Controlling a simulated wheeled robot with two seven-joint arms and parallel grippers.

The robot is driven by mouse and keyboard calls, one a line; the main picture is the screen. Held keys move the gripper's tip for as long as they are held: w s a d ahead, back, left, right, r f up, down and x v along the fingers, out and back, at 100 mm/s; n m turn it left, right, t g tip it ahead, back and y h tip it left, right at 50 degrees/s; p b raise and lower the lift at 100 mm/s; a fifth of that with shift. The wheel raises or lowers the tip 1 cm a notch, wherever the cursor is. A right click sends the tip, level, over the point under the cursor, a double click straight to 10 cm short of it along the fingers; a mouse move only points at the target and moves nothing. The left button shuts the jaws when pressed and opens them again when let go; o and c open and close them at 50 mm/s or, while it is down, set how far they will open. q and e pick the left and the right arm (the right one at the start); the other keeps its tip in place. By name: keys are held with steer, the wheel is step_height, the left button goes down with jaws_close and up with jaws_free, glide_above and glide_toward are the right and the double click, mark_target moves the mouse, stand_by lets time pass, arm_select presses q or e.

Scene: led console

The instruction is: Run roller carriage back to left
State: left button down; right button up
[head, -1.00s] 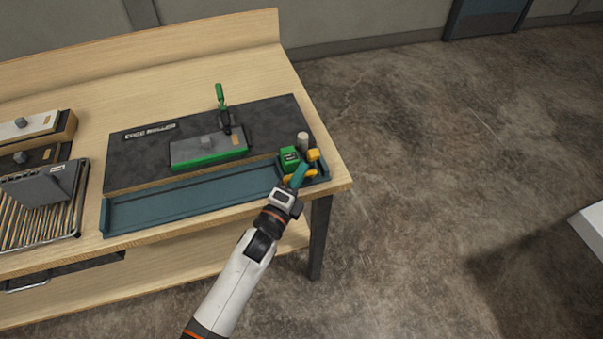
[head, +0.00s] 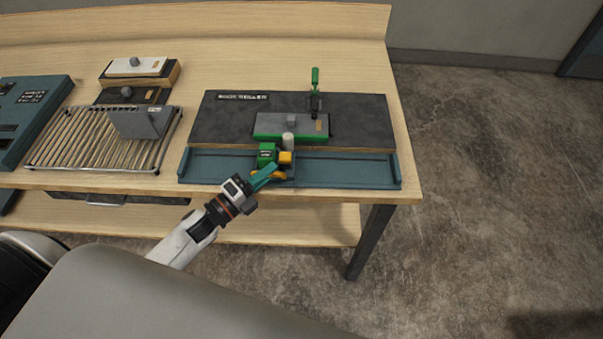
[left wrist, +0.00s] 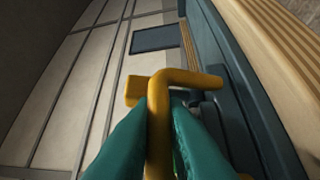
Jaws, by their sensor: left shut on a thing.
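The roller carriage (head: 267,153) is a small green block with a pale roller (head: 288,141) and yellow handle parts (head: 285,157). It stands about midway along the blue rail tray (head: 345,173) at the front of the edge welder. My left gripper (head: 264,177) reaches in from the front left. In the left wrist view its teal fingers are shut on the yellow handle (left wrist: 160,115), which hides most of the carriage there. My right gripper is not seen.
A slatted rack (head: 75,145) stands to the left. The wooden table's right edge is clear.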

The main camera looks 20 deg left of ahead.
arm_select(q)
steer(key=s+a+b, duration=0.1)
steer(key=a, duration=0.4)
steer(key=s+a, duration=0.2)
steer(key=a, duration=0.4)
steer(key=s+a+b, duration=0.1)
steer(key=s+a, duration=0.1)
steer(key=a, duration=0.4)
steer(key=shift+s+f+b, duration=0.1)
steer(key=shift+s+b, duration=0.15)
steer(key=shift+b, duration=0.05)
steer(key=shift+s+a, duration=0.1)
steer(key=shift+a, duration=0.2)
steer(key=c, duration=1.5)
jaws_free()
steer(key=shift+a, duration=0.1)
steer(key=shift+o, duration=0.2)
steer(key=shift+s+a, duration=0.1)
